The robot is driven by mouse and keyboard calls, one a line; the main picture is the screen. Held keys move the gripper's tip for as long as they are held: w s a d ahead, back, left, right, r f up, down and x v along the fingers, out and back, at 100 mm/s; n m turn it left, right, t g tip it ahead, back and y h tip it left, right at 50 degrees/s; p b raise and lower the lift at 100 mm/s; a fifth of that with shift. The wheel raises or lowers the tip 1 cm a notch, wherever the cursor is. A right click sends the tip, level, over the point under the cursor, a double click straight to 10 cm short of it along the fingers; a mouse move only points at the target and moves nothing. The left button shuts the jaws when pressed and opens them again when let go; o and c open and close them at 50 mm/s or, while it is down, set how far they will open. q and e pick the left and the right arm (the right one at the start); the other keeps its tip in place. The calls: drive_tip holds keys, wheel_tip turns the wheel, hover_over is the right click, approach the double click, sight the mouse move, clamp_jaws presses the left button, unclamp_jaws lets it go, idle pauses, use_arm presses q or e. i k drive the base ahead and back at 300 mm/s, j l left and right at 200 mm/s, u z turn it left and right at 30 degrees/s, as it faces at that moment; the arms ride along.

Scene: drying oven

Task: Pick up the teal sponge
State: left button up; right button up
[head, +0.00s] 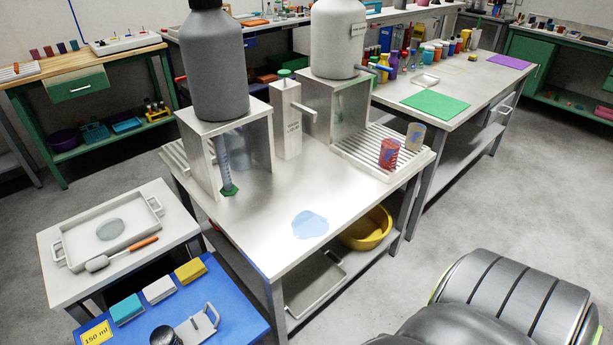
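The teal sponge (127,308) lies on the blue surface (232,306) at the lower left of the head view. It is a small block at the left end of a row, with a white sponge-like block (159,289) and a yellow one (191,271) beside it. Nothing touches the teal sponge from above. Neither of my grippers is in view. A large dark grey rounded body at the lower right appears to be part of me.
A yellow "150 ml" card (96,334), a dark round knob and a metal-handled plate (198,328) sit near the sponge. A small table with a tray (107,238) stands behind it. The steel table (265,230) to the right bears a blue puddle (310,224).

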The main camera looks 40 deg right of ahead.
sight(121, 312)
drive_tip(key=i+j+u, duration=0.1)
drive_tip(key=j+u, duration=0.2)
drive_tip(key=u, duration=0.15)
drive_tip(key=i+j+u, duration=0.1)
drive_tip(key=j+u, duration=0.2)
drive_tip(key=u, duration=0.15)
drive_tip(key=i+j+u, duration=0.2)
drive_tip(key=u, duration=0.25)
drive_tip(key=i+j+u, duration=0.2)
drive_tip(key=u, duration=0.25)
drive_tip(key=i+j+z, duration=0.1)
drive_tip(key=i, duration=0.2)
drive_tip(key=i+j+z, duration=0.15)
drive_tip(key=i+z, duration=0.15)
drive_tip(key=z, duration=0.25)
drive_tip(key=i+z, duration=0.15)
drive_tip(key=z, duration=0.25)
drive_tip(key=i+j+z, duration=0.1)
drive_tip(key=z, duration=0.3)
drive_tip(key=i+j+z, duration=0.15)
drive_tip(key=z, duration=0.2)
drive_tip(key=i+z, duration=0.1)
drive_tip(key=z, duration=0.35)
drive_tip(key=j+z, duration=0.15)
drive_tip(key=z, duration=0.35)
drive_tip(key=i+j+z, duration=0.15)
drive_tip(key=z, duration=0.3)
drive_tip(key=j+z, duration=0.15)
drive_tip(key=z, duration=0.35)
